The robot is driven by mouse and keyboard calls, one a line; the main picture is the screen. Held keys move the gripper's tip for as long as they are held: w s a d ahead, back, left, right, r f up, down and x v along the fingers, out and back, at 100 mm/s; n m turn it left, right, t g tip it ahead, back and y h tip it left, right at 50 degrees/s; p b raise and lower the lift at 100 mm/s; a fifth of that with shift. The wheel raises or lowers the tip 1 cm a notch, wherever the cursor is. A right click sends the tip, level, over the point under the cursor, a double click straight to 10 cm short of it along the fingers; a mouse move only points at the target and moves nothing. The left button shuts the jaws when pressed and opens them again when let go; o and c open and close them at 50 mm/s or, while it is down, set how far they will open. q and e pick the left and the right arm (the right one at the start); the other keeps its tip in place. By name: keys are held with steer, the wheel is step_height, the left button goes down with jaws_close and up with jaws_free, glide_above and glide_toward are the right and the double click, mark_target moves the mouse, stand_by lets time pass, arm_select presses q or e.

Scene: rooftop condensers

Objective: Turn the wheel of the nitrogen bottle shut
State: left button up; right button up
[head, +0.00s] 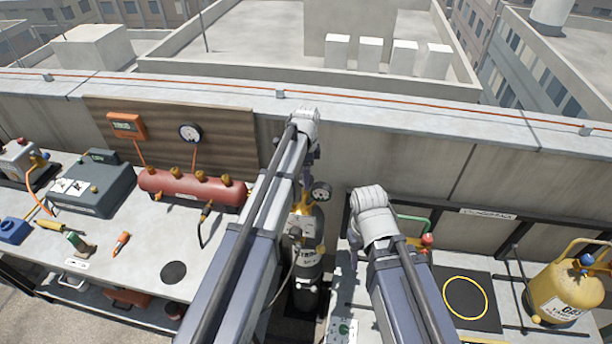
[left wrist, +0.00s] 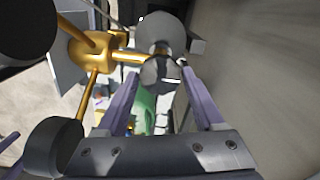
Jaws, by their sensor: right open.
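The nitrogen bottle (head: 307,255) is a dark cylinder with a pale shoulder and label, standing in the gap between the two benches. Its brass valve and gauge (head: 321,192) show at its top; the brass fitting (left wrist: 92,48) also shows in the left wrist view. A grey wheel-like part (left wrist: 160,72) lies between the fingertips of my left gripper (left wrist: 158,76). Whether the fingers press on it cannot be told. In the head view my left gripper (head: 309,165) is above the bottle, mostly behind my arm. My right gripper (head: 352,258) is open, right of the bottle, partly hidden by its wrist.
The left bench holds a red manifold (head: 192,188), a grey case (head: 92,187) and small tools. The right bench has a black mat with a yellow ring (head: 465,297) and a yellow gas bottle (head: 560,290). A parapet wall (head: 480,165) stands behind.

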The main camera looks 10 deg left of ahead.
arm_select(q)
steer(key=o, duration=0.3)
steer(key=shift+r, duration=0.1)
step_height(320, 180, up, 8)
steer(key=p, duration=0.8)
steer(key=shift+f, duration=0.2)
